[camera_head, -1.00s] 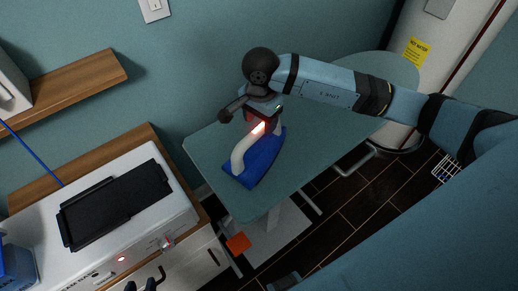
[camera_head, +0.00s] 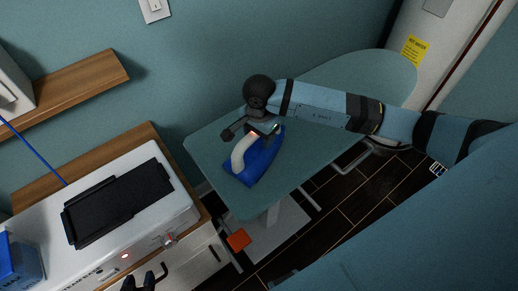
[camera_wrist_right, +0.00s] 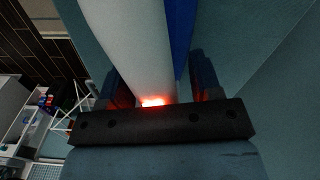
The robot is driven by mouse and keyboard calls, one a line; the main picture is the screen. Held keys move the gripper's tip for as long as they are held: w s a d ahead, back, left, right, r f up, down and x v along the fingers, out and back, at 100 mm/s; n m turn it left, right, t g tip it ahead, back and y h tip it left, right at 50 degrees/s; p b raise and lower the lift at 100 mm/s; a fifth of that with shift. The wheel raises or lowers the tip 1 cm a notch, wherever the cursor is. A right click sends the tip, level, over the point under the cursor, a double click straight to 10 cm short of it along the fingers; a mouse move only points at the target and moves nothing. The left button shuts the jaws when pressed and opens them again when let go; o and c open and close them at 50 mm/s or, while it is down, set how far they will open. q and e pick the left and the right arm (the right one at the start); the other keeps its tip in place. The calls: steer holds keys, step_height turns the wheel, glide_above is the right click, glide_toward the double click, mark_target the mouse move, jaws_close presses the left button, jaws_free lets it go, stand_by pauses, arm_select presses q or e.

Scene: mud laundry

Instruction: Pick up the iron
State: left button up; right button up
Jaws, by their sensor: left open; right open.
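The iron stands on the ironing board (camera_head: 330,110), with a blue body (camera_head: 262,160) and a white curved handle (camera_head: 239,152). My right gripper (camera_head: 252,134) is at the far end of the handle, its fingers open to either side. In the right wrist view the white handle (camera_wrist_right: 140,45) runs between the open fingers of the right gripper (camera_wrist_right: 160,88), with a red glow at the palm. The blue body (camera_wrist_right: 180,30) shows beside it. My left gripper (camera_head: 142,283) shows only as dark fingertips at the bottom edge, away from the iron.
A blue box (camera_head: 20,262) sits at the far left. A wooden shelf (camera_head: 75,90) is on the wall. The board's right part is clear.

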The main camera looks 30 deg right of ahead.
steer(key=shift+f, duration=0.15)
steer(key=shift+c, duration=0.2)
jaws_close()
steer(key=shift+w, duration=0.1)
